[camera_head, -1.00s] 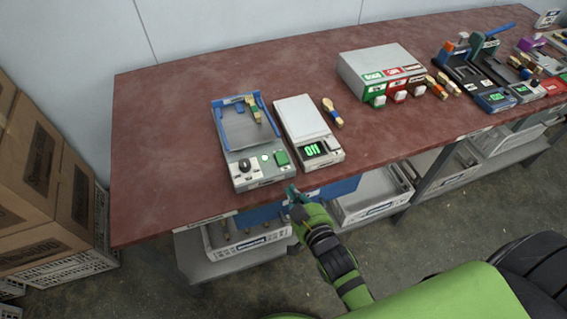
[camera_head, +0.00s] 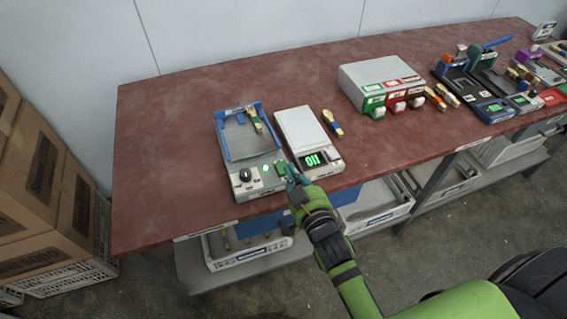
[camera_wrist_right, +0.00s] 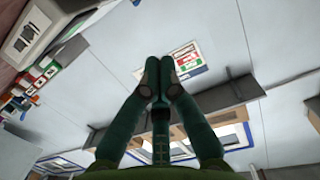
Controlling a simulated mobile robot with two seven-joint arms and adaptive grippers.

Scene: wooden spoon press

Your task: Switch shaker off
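The shaker has a blue-rimmed tray (camera_head: 229,151) on a grey base (camera_head: 242,188) near the table's front edge. Its front panel carries a dark knob (camera_head: 245,175), a small lit green spot (camera_head: 265,168) and a green button (camera_head: 281,168). A wooden-and-green spoon (camera_head: 255,118) lies in the tray. My right gripper (camera_head: 291,171) is at the shaker's front right corner, beside the green button; contact cannot be told. In the right wrist view, its dark green fingers (camera_wrist_right: 160,68) are together with nothing visible between them. My left gripper is out of view.
A white scale (camera_head: 300,125) with a lit green display stands just right of the shaker, close to my right gripper. A grey box (camera_head: 378,72) with coloured buttons is farther right. Cardboard boxes (camera_head: 45,200) stack at the left. The table's left part is bare.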

